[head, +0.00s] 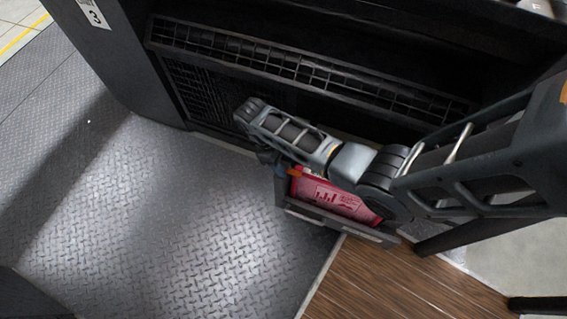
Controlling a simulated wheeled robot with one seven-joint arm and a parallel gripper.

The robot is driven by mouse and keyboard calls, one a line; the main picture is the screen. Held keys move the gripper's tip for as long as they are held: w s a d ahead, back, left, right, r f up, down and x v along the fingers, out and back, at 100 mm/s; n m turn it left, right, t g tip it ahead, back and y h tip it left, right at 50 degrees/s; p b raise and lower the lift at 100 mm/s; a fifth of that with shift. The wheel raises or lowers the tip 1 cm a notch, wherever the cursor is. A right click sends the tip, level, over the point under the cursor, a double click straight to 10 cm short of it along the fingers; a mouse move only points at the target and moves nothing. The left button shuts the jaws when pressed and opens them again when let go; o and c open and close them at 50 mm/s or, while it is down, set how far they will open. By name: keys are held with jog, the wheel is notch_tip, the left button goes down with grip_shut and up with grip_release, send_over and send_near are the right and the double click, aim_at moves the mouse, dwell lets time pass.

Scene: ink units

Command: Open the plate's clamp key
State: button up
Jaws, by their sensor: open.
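A red plate (335,196) with white printed marks sits in a dark grey holder (318,217) low in front of the black machine. My arm reaches in from the right and passes over the plate, covering its upper edge. My gripper (268,157) is a small dark shape under the arm's far end, at the upper left of the plate. It is open and mostly hidden by the arm. A small orange part (295,172) shows at the plate's upper left corner. I cannot tell whether it is the clamp key, or whether my gripper touches anything.
The black machine (300,62) with a long slotted grille stands behind the arm. A dark panel marked 3 (93,15) stands at the upper left. Grey tread-plate floor (170,220) lies clear at left, and brown wood flooring (375,285) at the bottom right.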

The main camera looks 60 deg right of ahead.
jog(key=shift+s+f, duration=0.1)
jog(key=shift+f, duration=0.05)
jog(key=shift+c, duration=0.2)
grip_shut()
